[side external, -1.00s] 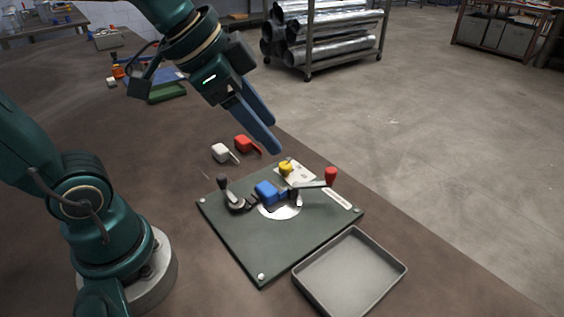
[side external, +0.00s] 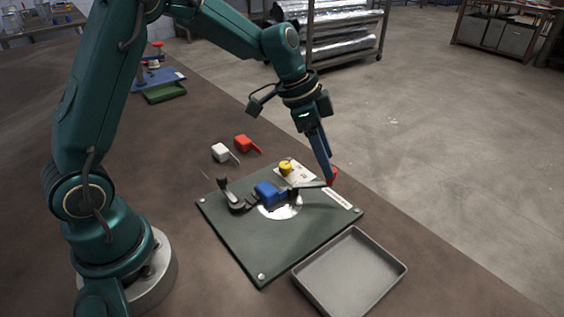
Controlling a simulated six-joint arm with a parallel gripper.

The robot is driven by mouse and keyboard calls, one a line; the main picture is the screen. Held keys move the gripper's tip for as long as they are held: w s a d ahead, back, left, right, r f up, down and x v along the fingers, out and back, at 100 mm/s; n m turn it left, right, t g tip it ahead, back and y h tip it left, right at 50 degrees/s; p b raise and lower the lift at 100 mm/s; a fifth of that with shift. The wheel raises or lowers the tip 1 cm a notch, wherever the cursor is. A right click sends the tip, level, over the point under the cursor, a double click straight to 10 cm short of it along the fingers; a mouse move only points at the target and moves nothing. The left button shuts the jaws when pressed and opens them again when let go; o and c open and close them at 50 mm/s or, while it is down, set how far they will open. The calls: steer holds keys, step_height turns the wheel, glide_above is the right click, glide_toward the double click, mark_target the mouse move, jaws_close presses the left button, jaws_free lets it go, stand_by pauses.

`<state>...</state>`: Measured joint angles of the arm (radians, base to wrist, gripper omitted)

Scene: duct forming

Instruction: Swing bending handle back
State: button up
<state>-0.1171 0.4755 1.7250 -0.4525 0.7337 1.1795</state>
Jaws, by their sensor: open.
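The bending handle (side external: 312,184) is a dark bar reaching right from the bending fixture, with a red knob (side external: 334,174) at its end. The fixture stands on a dark green plate (side external: 255,245), with a blue block (side external: 267,193) by a pale round disc (side external: 280,211). A black-knobbed lever (side external: 226,192) stands left of the block. My gripper (side external: 327,180) points down at the red knob; its fingers partly hide the knob. The fingers are open, and I cannot tell whether they touch the knob.
An empty grey tray (side external: 350,304) lies at the plate's front right. A white piece (side external: 221,152) and a red piece (side external: 245,144) lie behind the plate. A yellow knob (side external: 285,167) stands on the plate's far side.

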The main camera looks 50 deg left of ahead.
steer(key=shift+x, duration=1.3)
jaws_close()
stand_by(0.5)
